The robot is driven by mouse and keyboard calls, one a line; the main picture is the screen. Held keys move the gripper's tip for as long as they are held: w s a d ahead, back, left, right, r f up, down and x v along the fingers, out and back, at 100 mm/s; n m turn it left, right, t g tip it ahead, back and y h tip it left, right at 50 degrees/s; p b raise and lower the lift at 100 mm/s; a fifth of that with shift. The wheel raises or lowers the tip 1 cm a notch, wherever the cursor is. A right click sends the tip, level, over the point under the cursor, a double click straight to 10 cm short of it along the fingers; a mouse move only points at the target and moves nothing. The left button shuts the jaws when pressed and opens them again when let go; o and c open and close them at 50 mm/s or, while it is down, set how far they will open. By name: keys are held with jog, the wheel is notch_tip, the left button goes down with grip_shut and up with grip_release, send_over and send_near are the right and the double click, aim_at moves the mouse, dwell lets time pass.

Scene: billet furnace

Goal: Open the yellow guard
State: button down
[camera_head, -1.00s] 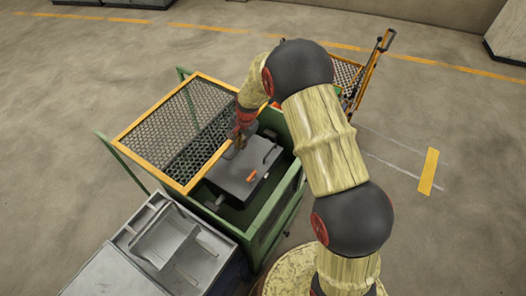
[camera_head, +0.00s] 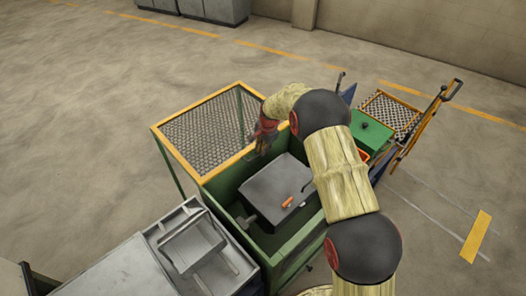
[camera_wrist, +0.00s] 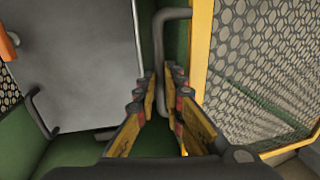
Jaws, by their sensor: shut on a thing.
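The yellow guard (camera_head: 208,122), a yellow frame with grey mesh, sits at the back left of the green machine frame (camera_head: 228,184). It also shows on the right in the wrist view (camera_wrist: 262,75). A bent grey handle (camera_wrist: 161,45) is on the guard's edge. My gripper (camera_head: 263,147) is at the guard's right edge. In the wrist view my gripper (camera_wrist: 161,88) has its fingers on both sides of the handle and is shut on it. A grey box (camera_head: 272,190) with an orange piece (camera_head: 288,202) on it is uncovered inside the machine.
A grey metal unit (camera_head: 150,262) stands against the machine at the lower left. A cart (camera_head: 398,112) with a yellow frame and a green box (camera_head: 370,131) stand to the right. The floor behind the guard is clear.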

jog(key=c, duration=1.9)
grip_release()
jog(key=r, duration=0.4)
jog(key=s+d+r, duration=0.1)
jog(key=r, duration=0.2)
jog(key=s+r, duration=0.1)
jog(key=r, duration=0.3)
jog(key=shift+d+r, duration=0.25)
jog(key=shift+r, duration=0.1)
jog(key=shift+w, duration=0.1)
